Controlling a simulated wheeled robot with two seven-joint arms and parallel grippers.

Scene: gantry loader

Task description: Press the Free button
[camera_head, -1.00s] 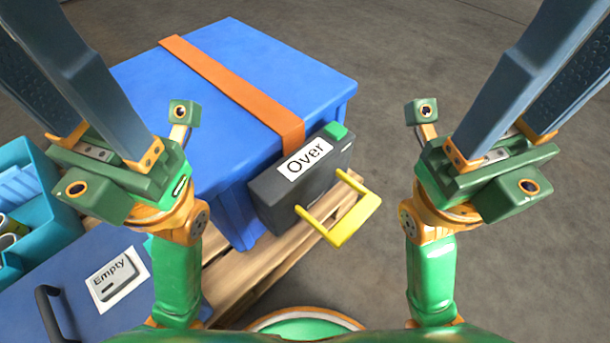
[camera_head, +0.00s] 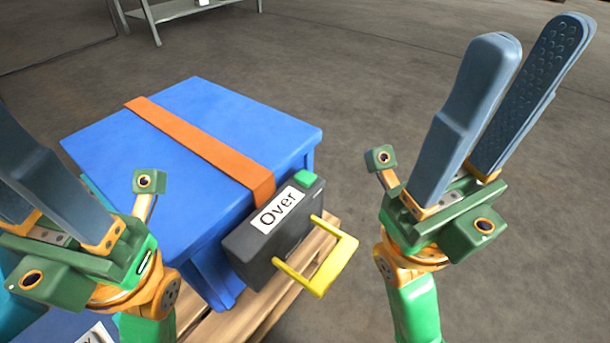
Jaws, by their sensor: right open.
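A dark grey box (camera_head: 283,243) with a white label reading "Over" (camera_head: 278,209) sits against the front of a blue crate (camera_head: 200,215). A green button (camera_head: 305,179) is on its top edge, and a yellow bar handle (camera_head: 338,265) sticks out from its front. I see no label reading "Free". My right gripper (camera_head: 533,40) is open and empty, right of the box, fingers pointing up and away. My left gripper (camera_head: 15,170) is at the left edge, apart from the box; its fingers are spread at their bases and their tips are cut off.
An orange strap (camera_head: 200,148) runs over the blue crate's lid. A wooden pallet (camera_head: 245,318) lies beneath. Part of another white label (camera_head: 97,334) shows at the bottom left. A grey metal table (camera_head: 150,20) stands far back. Grey floor (camera_head: 400,90) is open to the right.

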